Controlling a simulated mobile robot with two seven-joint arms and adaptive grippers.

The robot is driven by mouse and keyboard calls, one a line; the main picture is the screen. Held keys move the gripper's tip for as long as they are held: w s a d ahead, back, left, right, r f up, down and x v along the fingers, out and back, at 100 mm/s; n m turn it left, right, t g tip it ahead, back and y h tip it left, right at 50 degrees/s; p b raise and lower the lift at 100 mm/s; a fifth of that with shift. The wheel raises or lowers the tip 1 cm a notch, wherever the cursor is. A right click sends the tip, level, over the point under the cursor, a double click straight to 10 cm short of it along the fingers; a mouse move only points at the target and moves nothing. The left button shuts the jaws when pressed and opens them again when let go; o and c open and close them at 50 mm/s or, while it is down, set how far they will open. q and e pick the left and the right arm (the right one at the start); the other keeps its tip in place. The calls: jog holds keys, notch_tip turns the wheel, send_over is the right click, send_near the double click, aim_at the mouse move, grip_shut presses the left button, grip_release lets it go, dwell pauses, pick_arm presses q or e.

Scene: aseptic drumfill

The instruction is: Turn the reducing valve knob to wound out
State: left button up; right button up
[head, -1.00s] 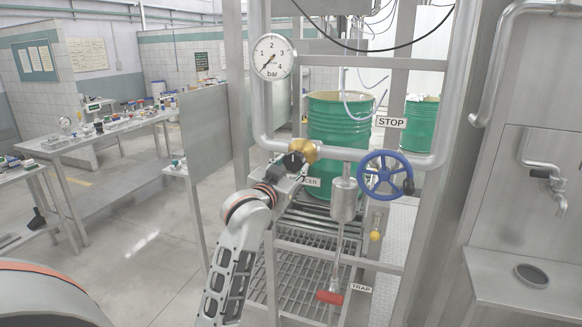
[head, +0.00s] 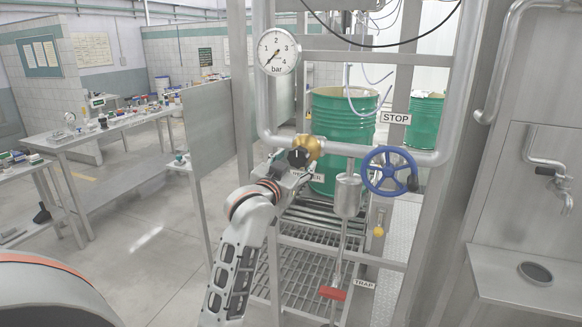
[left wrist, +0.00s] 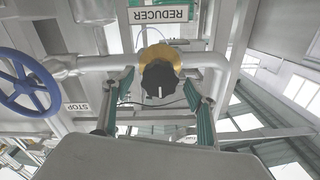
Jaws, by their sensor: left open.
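The reducing valve has a black knob (head: 298,157) on a brass body (head: 312,147), set in the grey pipe under the pressure gauge. In the left wrist view the black knob (left wrist: 160,80) faces the camera, and a white mark on it points toward the picture's bottom. My left gripper (head: 288,174) is just below the knob in the head view. In the left wrist view my left gripper (left wrist: 160,102) is open and empty, its fingers on either side below the knob; I see no contact. A REDUCER label (left wrist: 160,14) shows there, upside down. My right gripper is not in view.
A bar gauge (head: 277,52) hangs above the valve, needle at lower left. A blue handwheel (head: 389,172) and a STOP label (head: 396,118) are to the right. A red trap handle (head: 332,293) is below. A green drum (head: 342,125) stands behind the pipe.

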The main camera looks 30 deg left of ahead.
pick_arm(q)
jog(key=v, duration=1.1)
jog(key=shift+s, duration=0.4)
jog(key=s+d+f+m+g+h, duration=0.1)
jog(key=d+f, duration=0.2)
jog(key=f, duration=0.6)
jog(key=s+d+f+m+g+h, duration=0.1)
jog(key=d+f, duration=0.2)
jog(key=f, duration=0.6)
jog(key=s+d+f+g+h, duration=0.1)
jog(key=d+f+h, duration=0.15)
jog(key=f, duration=0.65)
jog(key=s+d+f+m+g+h, duration=0.1)
jog(key=s+d+f, duration=0.3)
jog(key=s+f, duration=0.5)
jog(key=s+d+f+g+h, duration=0.1)
jog(key=s+d+f+g, duration=0.2)
jog(key=s+f, duration=0.6)
notch_tip(320, 180, down, 5)
jog(key=shift+s+d+f+m, duration=0.2)
jog(key=shift+s+d+m, duration=0.2)
jog(key=shift+d, duration=0.7)
jog(key=shift+w, duration=0.1)
